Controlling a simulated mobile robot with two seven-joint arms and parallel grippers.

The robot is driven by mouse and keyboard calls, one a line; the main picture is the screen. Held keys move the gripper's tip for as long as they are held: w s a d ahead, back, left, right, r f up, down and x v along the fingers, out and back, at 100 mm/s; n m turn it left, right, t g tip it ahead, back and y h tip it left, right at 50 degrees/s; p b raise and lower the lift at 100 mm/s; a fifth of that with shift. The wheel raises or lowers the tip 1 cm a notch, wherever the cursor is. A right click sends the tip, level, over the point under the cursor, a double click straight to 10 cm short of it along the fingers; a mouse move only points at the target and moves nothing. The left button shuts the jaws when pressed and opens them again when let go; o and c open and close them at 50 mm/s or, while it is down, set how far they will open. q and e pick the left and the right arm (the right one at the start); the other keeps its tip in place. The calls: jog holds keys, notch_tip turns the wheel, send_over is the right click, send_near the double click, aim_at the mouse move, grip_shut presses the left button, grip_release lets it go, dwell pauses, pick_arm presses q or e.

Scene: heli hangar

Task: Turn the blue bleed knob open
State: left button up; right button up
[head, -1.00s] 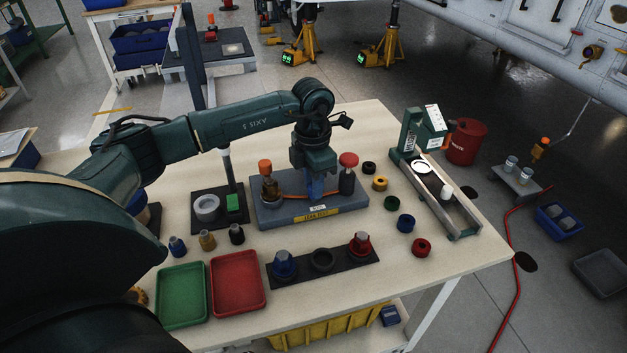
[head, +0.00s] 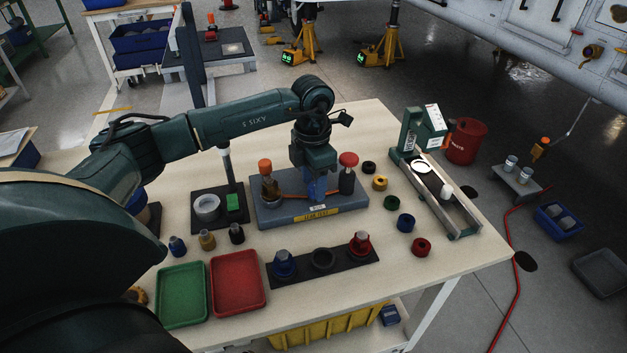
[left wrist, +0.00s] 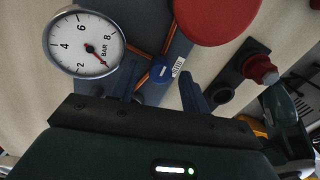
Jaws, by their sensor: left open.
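The blue bleed knob (left wrist: 162,71) is round with a white line across its top. It shows in the left wrist view on the grey test block, between the gripper fingers and just past their tips. The grey block (head: 268,215) has a yellow label on its front and stands on the table. My left gripper (head: 316,190) points down over the middle of the block; its open fingers also show in the left wrist view (left wrist: 164,88). I cannot tell whether they touch the knob. The gripper hides the knob in the head view. My right gripper is out of view.
A pressure gauge (left wrist: 86,43) and a large red knob (left wrist: 216,12) flank the blue knob. An orange-capped fitting (head: 268,182) stands on the block's left. Several coloured caps lie to the right. Red (head: 238,280) and green (head: 182,293) trays lie in front.

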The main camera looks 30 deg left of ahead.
aim_at(313, 185)
pick_arm(q)
notch_tip(313, 185, up, 13)
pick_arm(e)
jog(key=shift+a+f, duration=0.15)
pick_arm(q)
jog(key=shift+w+a+f, duration=0.1)
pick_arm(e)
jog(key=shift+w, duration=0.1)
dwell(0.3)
